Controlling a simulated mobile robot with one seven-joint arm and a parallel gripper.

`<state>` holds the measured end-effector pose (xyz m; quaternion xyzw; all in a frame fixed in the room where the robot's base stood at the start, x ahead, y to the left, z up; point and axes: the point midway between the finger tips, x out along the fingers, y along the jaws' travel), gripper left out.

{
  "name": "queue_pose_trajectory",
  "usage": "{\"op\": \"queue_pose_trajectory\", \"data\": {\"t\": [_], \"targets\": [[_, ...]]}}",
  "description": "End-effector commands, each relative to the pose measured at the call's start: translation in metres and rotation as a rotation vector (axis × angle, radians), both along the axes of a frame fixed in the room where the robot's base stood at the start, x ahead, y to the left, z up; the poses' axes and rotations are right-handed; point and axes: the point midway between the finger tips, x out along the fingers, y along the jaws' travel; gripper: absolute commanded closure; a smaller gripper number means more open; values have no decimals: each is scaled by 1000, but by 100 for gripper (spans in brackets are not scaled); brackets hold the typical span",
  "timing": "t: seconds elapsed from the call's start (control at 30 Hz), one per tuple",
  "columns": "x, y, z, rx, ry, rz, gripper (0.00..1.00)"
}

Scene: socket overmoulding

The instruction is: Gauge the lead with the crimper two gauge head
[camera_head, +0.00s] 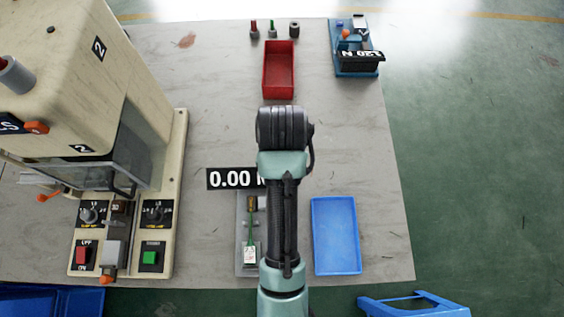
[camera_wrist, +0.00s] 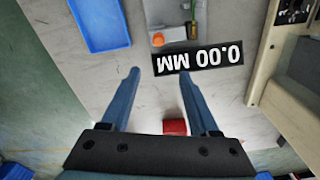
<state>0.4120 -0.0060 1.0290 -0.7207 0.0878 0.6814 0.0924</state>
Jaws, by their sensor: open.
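A grey gauge plate (camera_head: 242,262) lies on the table right of the beige crimper marked 2 (camera_head: 60,70). Its black display (camera_head: 232,179) reads 0.00, partly covered by my arm; in the wrist view the display (camera_wrist: 200,57) reads 0.00 MM upside down. A thin green piece with a white tag (camera_head: 250,255), perhaps the lead, lies along the plate below a brass-coloured part (camera_head: 251,204). The wrist view shows part of the gauge plate with an orange spot (camera_wrist: 158,39). My gripper (camera_wrist: 158,73) is open and empty, its fingers apart above the table. My arm hides it in the head view.
A blue tray (camera_head: 336,236) lies right of the gauge. A red tray (camera_head: 279,70) lies at the back, with several small upright parts behind it. A blue device with a display (camera_head: 362,56) stands back right. The right middle of the table is clear.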

Motion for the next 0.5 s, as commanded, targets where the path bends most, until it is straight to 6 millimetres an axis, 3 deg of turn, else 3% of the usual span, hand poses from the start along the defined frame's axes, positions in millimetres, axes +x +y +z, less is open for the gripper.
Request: {"op": "queue_pose_trajectory", "data": {"t": [0.1, 0.27, 0.5], "targets": [[-15, 0, -10, 1, 66, -6, 38], [-17, 0, -32, 1, 72, -7, 38], [-17, 0, -83, 1, 69, -6, 38]]}}
